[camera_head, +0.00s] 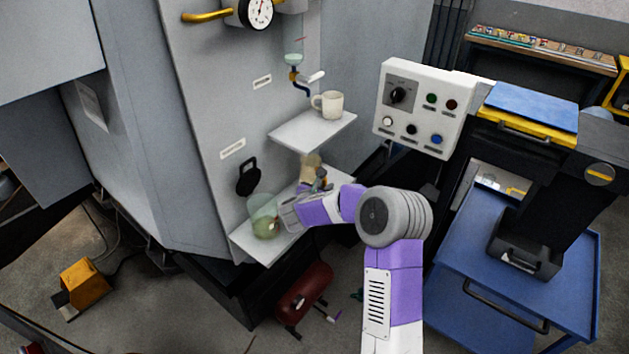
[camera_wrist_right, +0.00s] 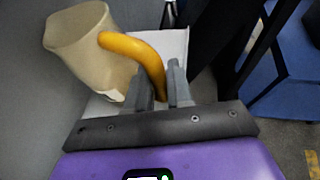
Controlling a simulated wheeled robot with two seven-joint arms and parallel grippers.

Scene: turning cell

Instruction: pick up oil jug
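The oil jug, a beige jug with an orange handle (camera_wrist_right: 136,47), shows large in the right wrist view with its beige body (camera_wrist_right: 94,52) to the left. In the head view the jug (camera_head: 311,163) is on or just above the lower white shelf, partly hidden by my right gripper. My right gripper (camera_wrist_right: 162,82) has its two grey fingers on either side of the lower handle, close against it, and looks shut on it. It also shows in the head view (camera_head: 319,184). I cannot tell whether the jug touches the shelf. My left gripper is not in view.
A translucent green vessel (camera_head: 264,217) stands on the lower shelf (camera_head: 247,245), left of my right gripper. A cream mug (camera_head: 328,104) stands on the upper shelf (camera_head: 297,137), just above the jug. A control box (camera_head: 424,107) and a blue cart (camera_head: 462,245) are to the right.

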